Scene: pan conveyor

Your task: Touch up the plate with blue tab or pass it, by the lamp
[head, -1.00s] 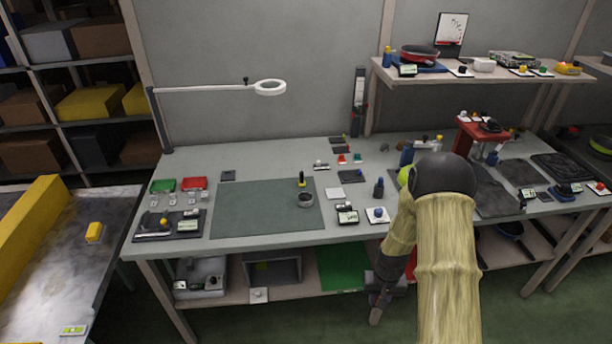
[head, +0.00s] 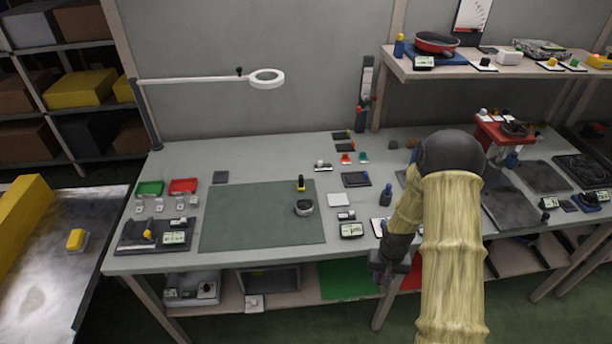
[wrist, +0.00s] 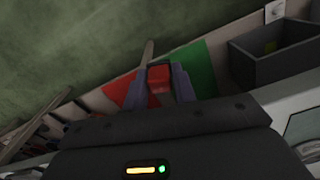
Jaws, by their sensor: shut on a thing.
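The ring lamp (head: 267,78) stands out over the left part of the workbench on a long white arm. My gripper (head: 388,272) is low at the bench's front edge in the head view, pointing down. In the wrist view my gripper (wrist: 160,82) is shut on a small red thing (wrist: 159,77) between its two fingers. The held thing is hidden in the head view. I cannot make out a plate with a blue tab; several small pale plates (head: 158,207) lie at the bench's left, their tabs too small to tell.
A dark green mat (head: 262,232) lies on the bench under the lamp. Red (head: 184,186) and green (head: 150,188) trays are at its left. A yellow barrier (head: 22,215) is on the left table. A green sheet (head: 345,280) lies on the lower shelf.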

